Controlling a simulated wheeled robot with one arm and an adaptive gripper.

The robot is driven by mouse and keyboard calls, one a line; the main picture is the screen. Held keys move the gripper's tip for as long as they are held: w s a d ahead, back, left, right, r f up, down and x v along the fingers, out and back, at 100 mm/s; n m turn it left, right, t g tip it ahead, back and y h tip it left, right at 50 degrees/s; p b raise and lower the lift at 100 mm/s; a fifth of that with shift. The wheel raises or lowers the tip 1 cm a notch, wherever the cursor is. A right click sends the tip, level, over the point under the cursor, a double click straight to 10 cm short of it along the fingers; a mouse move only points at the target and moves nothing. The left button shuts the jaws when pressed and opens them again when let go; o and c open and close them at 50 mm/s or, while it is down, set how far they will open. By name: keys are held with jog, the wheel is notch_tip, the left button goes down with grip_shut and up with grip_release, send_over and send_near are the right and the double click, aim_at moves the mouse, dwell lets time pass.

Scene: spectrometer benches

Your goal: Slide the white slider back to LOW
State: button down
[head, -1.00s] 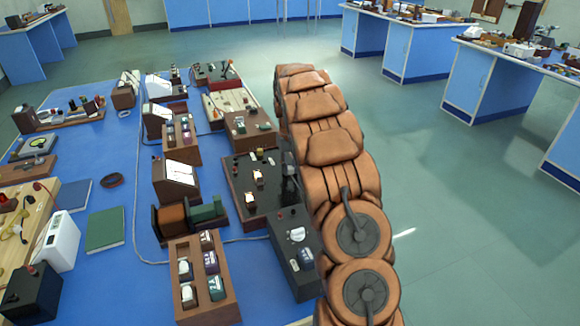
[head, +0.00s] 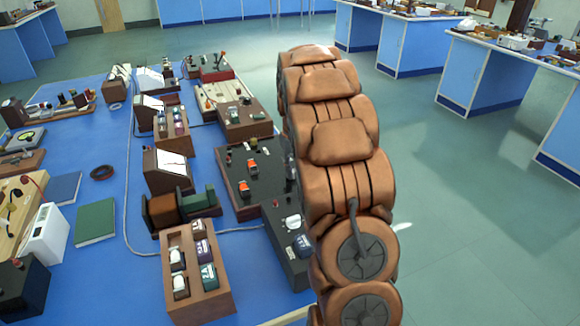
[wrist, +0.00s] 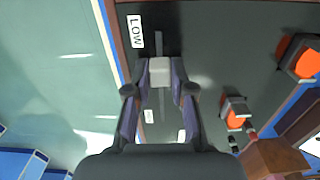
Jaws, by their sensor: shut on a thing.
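The white slider (wrist: 160,70) stands in a narrow slot on a dark panel (wrist: 205,50) in the wrist view. My gripper (wrist: 158,84) is shut on it, with a finger on each side. The LOW label (wrist: 136,31) lies beside the slot's upper end, and the slider is a little below it. More slot (wrist: 161,105) shows between the fingers below the slider. A small pale label (wrist: 149,116) lies beside that lower part; I cannot read it. In the head view the dark panel (head: 262,187) is on the bench, and my arm hides the slider and gripper.
Orange-topped parts (wrist: 233,115) sit right of the slot. The panel's brown edge and the blue bench edge are close on the left, with floor beyond. In the head view a dark box with a white knob (head: 293,222) and a wooden switch box (head: 202,272) stand nearer.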

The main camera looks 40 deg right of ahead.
jog(key=shift+s+a+b, duration=0.15)
jog(key=shift+s+b, duration=0.05)
jog(key=shift+s, duration=0.55)
jog(key=shift+s+a+b, duration=0.1)
jog(key=shift+s+b, duration=0.1)
jog(key=shift+s, duration=0.55)
jog(key=c, duration=1.2)
grip_release()
jog(key=shift+s, duration=0.2)
jog(key=shift+o, duration=1)
jog(key=shift+w+a, duration=0.1)
notch_tip(320, 180, up, 12)
